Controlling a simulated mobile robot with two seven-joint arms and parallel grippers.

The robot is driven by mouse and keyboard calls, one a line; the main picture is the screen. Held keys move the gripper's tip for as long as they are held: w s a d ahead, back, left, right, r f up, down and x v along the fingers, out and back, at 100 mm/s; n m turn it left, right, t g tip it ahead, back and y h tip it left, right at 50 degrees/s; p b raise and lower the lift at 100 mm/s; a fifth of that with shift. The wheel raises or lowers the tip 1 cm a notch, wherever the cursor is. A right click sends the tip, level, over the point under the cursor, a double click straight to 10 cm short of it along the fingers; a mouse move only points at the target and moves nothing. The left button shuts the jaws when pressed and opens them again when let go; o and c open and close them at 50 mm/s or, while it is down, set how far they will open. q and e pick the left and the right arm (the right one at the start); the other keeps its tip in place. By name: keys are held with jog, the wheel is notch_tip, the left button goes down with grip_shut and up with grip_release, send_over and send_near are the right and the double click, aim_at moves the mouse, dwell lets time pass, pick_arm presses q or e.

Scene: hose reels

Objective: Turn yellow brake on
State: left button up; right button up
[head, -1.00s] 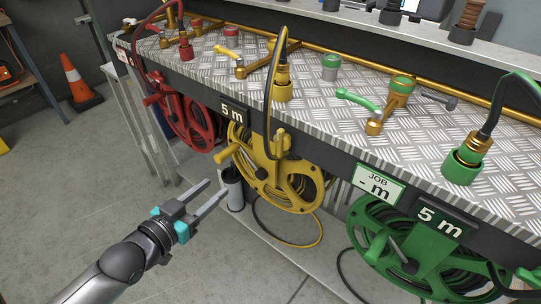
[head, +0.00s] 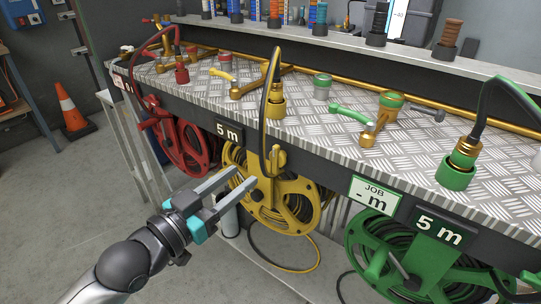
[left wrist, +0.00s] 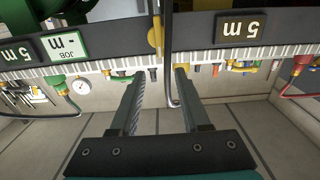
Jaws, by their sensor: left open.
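The yellow hose reel (head: 297,190) hangs under the front edge of the bench. A yellow knob-like part (head: 275,158) sits at its upper middle; I cannot tell whether it is the brake. What seems to be the same yellow part shows in the left wrist view (left wrist: 155,36), beside a dark hose. My left gripper (head: 245,176) is open and empty, its fingers pointing at the left part of the yellow reel and covering some of it. It appears in front of the reel, not visibly touching it. My right gripper is not in view.
A red reel (head: 184,150) hangs left and a green reel (head: 372,232) right. The treadplate bench top (head: 330,145) carries valves and hose fittings. A yellow-ended hose loops up over the bench edge. A traffic cone (head: 70,112) stands on open floor at left.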

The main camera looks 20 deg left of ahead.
aim_at(274, 152)
pick_arm(q)
jog(key=b+x, duration=0.2)
jog(key=x, duration=0.6)
jog(key=shift+w+d+f, duration=0.1)
jog(key=shift+w, duration=0.1)
jog(key=shift+b+x, duration=0.45)
jog(key=shift+x, duration=0.55)
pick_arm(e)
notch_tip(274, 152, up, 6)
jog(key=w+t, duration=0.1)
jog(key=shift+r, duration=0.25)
pick_arm(q)
jog(key=shift+c, duration=0.3)
grip_shut()
